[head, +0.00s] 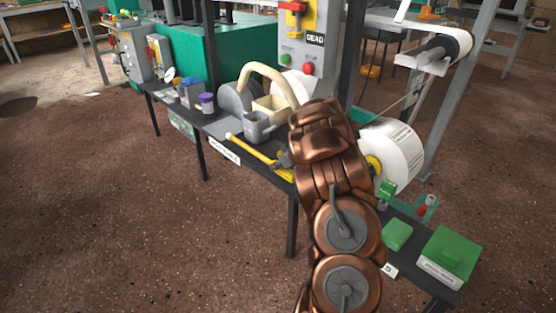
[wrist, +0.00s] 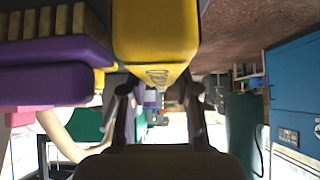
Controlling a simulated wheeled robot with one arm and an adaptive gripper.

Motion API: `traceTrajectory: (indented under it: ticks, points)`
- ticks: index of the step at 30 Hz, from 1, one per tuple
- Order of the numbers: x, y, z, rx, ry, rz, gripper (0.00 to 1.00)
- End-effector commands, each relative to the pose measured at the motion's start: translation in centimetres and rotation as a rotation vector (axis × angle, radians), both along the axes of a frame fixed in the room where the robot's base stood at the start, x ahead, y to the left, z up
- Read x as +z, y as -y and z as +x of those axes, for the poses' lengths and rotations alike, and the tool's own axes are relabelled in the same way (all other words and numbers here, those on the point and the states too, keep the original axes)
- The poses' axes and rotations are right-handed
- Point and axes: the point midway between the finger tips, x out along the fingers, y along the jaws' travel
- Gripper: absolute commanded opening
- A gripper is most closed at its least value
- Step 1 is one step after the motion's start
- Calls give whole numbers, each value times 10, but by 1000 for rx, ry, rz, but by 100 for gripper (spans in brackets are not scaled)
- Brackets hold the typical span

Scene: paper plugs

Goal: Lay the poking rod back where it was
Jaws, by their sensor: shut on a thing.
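The poking rod (head: 250,149) is a long yellow bar in the head view. It slants along the front edge of the dark bench, and its right part passes behind my copper arm. I cannot tell whether it touches the bench top. My gripper is mostly hidden behind the arm in the head view. In the wrist view my gripper (wrist: 160,92) has its dark fingers on either side of a yellow piece with lettering (wrist: 155,35), which looks like part of the rod. A white label (head: 224,151) is on the bench edge near the rod's left part.
A grey cup (head: 257,128) and a cream box (head: 272,108) stand just behind the rod. A purple-topped jar (head: 207,103) is further left. A large white paper roll (head: 393,152) is right of my arm. Green boxes (head: 447,256) sit at the bench's near right end.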

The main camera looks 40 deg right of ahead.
Motion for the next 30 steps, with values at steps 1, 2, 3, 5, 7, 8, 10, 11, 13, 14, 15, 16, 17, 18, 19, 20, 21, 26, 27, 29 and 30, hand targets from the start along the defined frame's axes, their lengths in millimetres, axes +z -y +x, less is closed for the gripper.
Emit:
traceTrajectory:
  ticks: [1,2,3,5,7,8,10,11,13,14,15,16,17,18,19,20,21,26,27,29,30]
  points:
    - [-3,0,0,-1,1,2,0]
    - [-4,-1,1,-1,1,2,0]
    - [-6,-1,1,0,1,1,0]
    - [-8,-1,0,1,1,1,0]
    - [-9,-1,0,1,1,0,0]
    - [-9,-1,0,1,1,0,0]
    - [-9,0,0,1,1,-1,0]
    - [-9,0,0,1,1,0,0]
    - [-9,0,0,1,1,1,0]
    - [-9,0,0,1,1,1,34]
    - [-9,0,0,1,1,1,38]
    - [-9,0,0,1,1,1,41]
    - [-9,0,0,1,1,1,44]
    - [-9,0,0,1,1,1,48]
    - [-9,0,0,1,1,1,51]
    - [-9,0,0,1,1,1,55]
    - [-9,0,0,1,0,1,59]
    - [-9,0,0,1,0,1,60]
    - [-9,0,0,0,0,1,60]
    - [-10,0,0,0,0,1,60]
    - [-9,0,0,0,0,1,60]
